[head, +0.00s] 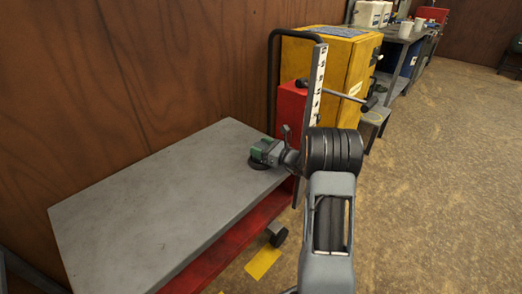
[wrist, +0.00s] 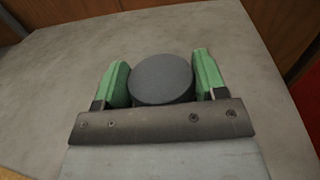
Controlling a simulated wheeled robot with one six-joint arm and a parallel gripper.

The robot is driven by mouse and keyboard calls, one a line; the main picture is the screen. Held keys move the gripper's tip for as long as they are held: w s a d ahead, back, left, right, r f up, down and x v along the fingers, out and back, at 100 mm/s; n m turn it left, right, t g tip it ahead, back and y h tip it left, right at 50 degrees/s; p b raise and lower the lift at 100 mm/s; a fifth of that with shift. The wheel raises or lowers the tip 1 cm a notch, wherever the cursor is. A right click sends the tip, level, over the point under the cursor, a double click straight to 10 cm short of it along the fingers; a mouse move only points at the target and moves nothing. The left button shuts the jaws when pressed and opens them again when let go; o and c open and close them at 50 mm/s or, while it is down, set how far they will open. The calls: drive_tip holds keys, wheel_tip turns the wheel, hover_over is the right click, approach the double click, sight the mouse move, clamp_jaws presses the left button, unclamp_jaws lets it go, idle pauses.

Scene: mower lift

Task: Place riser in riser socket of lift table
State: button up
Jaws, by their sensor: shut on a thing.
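My gripper (head: 265,150) is over the right far corner of the lift table (head: 160,195), a grey flat top on a red frame. In the wrist view its green fingers (wrist: 161,72) are shut on the riser (wrist: 161,78), a dark grey round puck, one finger on each side. The riser also shows in the head view (head: 258,164), low under the fingers and level. It is at or just above the table top; I cannot tell whether it touches. I see no riser socket in either view; the riser and gripper cover part of the top.
A black push handle (head: 271,75) and a marked white post (head: 316,85) stand at the table's far end. Behind are a yellow cabinet (head: 346,70) and a workbench (head: 405,36). A wooden wall (head: 120,80) runs along the left. The floor at right is open.

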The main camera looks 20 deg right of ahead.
drive_tip(key=shift+r, duration=0.1)
drive_tip(key=o, duration=1.1)
drive_tip(key=shift+f, duration=0.2)
drive_tip(key=shift+c, duration=0.2)
drive_tip(key=shift+r, duration=0.1)
